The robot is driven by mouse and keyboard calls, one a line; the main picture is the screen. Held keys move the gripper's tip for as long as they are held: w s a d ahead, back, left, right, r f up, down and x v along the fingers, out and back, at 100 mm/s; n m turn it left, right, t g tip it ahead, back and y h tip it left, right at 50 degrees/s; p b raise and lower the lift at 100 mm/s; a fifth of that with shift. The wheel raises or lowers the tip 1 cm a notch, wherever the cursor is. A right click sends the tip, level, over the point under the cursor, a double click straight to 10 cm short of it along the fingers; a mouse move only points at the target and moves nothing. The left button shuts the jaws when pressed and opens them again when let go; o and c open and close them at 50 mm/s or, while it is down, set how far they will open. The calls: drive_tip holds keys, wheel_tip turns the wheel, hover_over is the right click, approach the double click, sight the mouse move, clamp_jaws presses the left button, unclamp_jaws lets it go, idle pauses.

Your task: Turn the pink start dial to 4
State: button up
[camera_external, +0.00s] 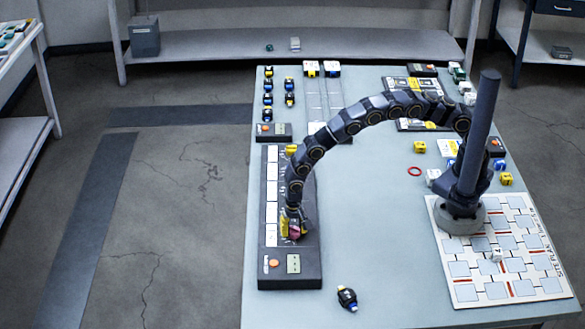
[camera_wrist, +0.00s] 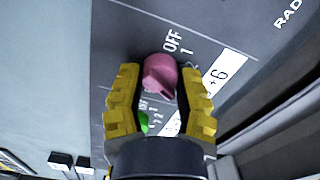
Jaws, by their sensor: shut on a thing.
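The pink start dial (camera_wrist: 160,75) sits on a dark panel (camera_wrist: 212,22) in the wrist view. The marks OFF and 1 are printed beside it; its other marks are hidden. I cannot tell which mark it points at. My gripper (camera_wrist: 158,84), with yellow fingers, straddles the dial and is shut on it. In the external view my gripper (camera_external: 291,222) points down at the front part of the long dark panel (camera_external: 268,235), with a bit of the pink dial (camera_external: 296,233) showing between the fingers.
A green dial (camera_wrist: 144,122) is close to the left finger, partly hidden. The panel also bears an orange button (camera_external: 274,263) and a small display (camera_external: 293,264). The table's middle is mostly clear.

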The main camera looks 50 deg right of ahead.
sight(294, 227)
drive_tip(key=shift+s+f, duration=0.1)
drive_tip(key=o, duration=1.2)
drive_tip(key=shift+c, duration=0.2)
wheel_tip(294, 227, up, 12)
